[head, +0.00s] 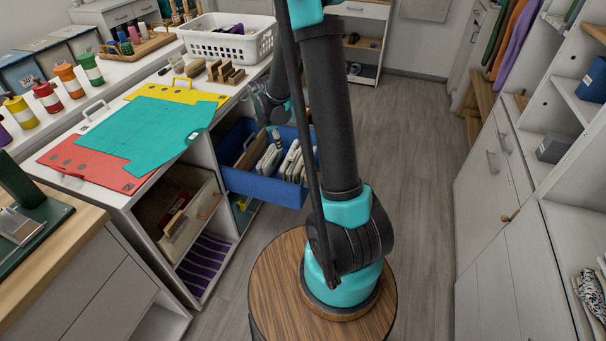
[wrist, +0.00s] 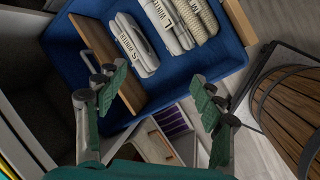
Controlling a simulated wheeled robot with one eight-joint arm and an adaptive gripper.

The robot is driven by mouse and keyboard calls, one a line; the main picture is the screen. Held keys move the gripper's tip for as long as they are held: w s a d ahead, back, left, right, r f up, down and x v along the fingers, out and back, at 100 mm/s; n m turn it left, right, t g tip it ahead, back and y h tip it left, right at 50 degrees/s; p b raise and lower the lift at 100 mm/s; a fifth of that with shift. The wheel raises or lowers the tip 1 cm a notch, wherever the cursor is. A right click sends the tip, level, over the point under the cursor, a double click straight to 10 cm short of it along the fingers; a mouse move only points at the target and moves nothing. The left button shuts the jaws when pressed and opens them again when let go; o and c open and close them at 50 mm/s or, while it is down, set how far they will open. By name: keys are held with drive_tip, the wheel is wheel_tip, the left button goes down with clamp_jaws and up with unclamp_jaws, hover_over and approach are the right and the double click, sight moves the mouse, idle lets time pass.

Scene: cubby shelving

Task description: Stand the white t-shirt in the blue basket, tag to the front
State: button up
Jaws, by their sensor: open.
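The blue basket (head: 262,188) juts out from the shelf unit in the head view; its blue wall also shows in the wrist view (wrist: 75,68). Several folded pale garments stand in it, with labels facing up. One white folded bundle (wrist: 134,45) is next to a wooden divider (wrist: 104,62); its label is partly readable as white. Another bundle (wrist: 166,24) bears an L label, and a ribbed beige one is beside it. I cannot tell which is the task's white t-shirt. My gripper (wrist: 160,97) is open and empty, near the basket's edge; the arm partly hides it in the head view.
Teal (head: 155,130), yellow and red flat sheets lie on the white counter, with wooden blocks (head: 222,72) behind. A white crate (head: 228,45) stands at the back. Below are cubbies with a beige bin (head: 170,213). A wooden barrel (wrist: 290,112) is right of my gripper.

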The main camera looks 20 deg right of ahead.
drive_tip(key=s+d+r+m, duration=0.1)
drive_tip(key=s+r+m, duration=0.1)
drive_tip(key=s+m, duration=0.7)
drive_tip(key=s+d+r+m+y, duration=0.1)
drive_tip(key=s+d+r+m, duration=0.1)
drive_tip(key=s+m, duration=0.8)
drive_tip(key=s+r, duration=0.1)
drive_tip(key=s, duration=0.8)
drive_tip(key=shift+r+t+y, duration=0.3)
drive_tip(key=shift+w, duration=0.1)
